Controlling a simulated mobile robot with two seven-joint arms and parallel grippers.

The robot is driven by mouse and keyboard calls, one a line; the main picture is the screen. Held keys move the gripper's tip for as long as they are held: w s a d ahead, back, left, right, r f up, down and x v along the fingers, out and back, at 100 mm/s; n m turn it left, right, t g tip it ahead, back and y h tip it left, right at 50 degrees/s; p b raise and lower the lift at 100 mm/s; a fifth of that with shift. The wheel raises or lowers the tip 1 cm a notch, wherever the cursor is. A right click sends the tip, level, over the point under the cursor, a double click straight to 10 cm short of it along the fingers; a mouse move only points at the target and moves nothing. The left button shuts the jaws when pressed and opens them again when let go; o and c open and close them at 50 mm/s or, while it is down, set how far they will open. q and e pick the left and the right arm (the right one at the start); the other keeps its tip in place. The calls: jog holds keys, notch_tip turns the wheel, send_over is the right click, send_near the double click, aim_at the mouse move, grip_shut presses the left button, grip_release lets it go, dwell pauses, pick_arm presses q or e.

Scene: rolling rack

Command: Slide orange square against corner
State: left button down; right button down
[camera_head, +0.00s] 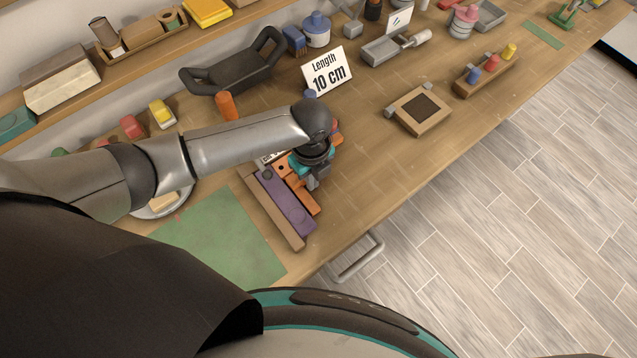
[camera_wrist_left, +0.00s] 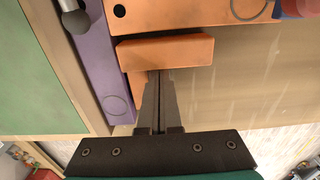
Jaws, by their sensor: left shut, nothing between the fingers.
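My left gripper (camera_head: 313,181) points down over the orange pieces at the bench's front edge. In the left wrist view its fingers (camera_wrist_left: 158,78) are closed together and empty. Their tips are at the near edge of a raised orange block (camera_wrist_left: 165,50); whether they touch it is unclear. A flat orange part (camera_wrist_left: 190,18) runs across behind the block, and orange also shows along a purple bar (camera_wrist_left: 93,60). I cannot tell whether these form one square. In the head view orange (camera_head: 306,198) shows beside the purple bar (camera_head: 286,205). My gripper hides part of this area.
A wooden strip (camera_head: 268,210) borders the purple bar, with a green mat (camera_head: 220,240) to its left. A "Length 10 cm" sign (camera_head: 328,72) stands behind. A wooden block with a dark square (camera_head: 420,108) lies to the right. Bare bench lies between them.

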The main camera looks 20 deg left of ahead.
dwell(0.3)
pick_arm(q)
jog(key=shift+w+a+p, duration=0.4)
jog(key=shift+w+a, duration=0.2)
jog(key=shift+a, duration=0.1)
